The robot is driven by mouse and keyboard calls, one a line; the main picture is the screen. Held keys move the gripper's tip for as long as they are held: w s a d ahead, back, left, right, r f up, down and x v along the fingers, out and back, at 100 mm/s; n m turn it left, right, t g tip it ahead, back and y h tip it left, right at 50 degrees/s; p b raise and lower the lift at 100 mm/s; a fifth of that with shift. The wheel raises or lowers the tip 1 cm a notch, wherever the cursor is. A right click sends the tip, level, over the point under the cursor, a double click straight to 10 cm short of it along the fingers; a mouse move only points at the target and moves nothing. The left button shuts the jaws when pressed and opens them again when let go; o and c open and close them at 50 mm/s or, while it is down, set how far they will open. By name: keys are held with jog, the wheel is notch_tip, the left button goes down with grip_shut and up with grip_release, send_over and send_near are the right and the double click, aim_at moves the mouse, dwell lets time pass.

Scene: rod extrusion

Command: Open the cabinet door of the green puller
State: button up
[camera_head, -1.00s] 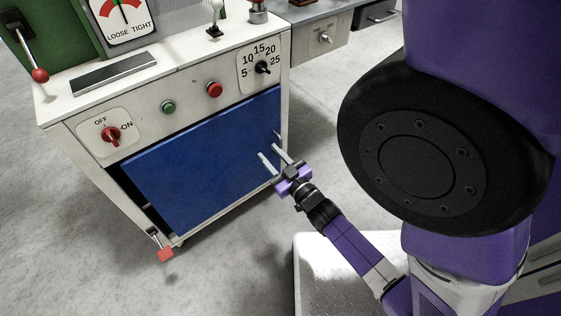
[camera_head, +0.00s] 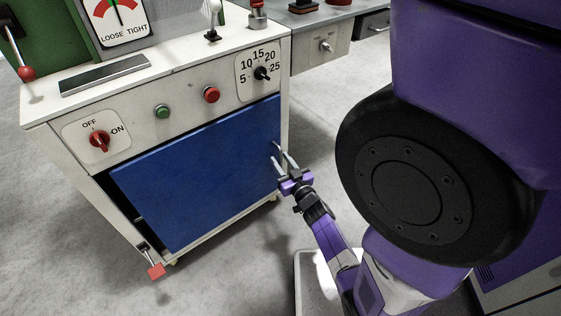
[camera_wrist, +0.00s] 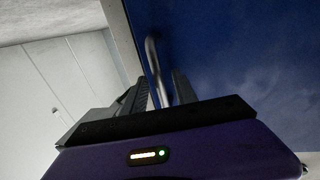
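The green puller (camera_head: 60,25) stands at the top left, on a white cabinet with a blue door (camera_head: 195,175). A thin metal bar handle (camera_head: 277,149) is on the door's right side. It also shows in the wrist view (camera_wrist: 154,62), near the door's edge. My gripper (camera_head: 283,163) is at this handle. In the wrist view the bar runs down between the two fingers (camera_wrist: 162,92), with narrow gaps beside it. The fingers look open around the bar. The bar's lower end is hidden by the gripper body. A dark gap shows along the door's left edge.
Above the door is a white panel with a red switch (camera_head: 100,141), green button (camera_head: 162,111), red button (camera_head: 211,95) and dial (camera_head: 262,73). Grey floor (camera_head: 225,270) in front is clear.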

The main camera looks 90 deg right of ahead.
jog(key=shift+w+d, duration=0.2)
jog(key=shift+d, duration=0.2)
grip_shut()
dwell(1.2)
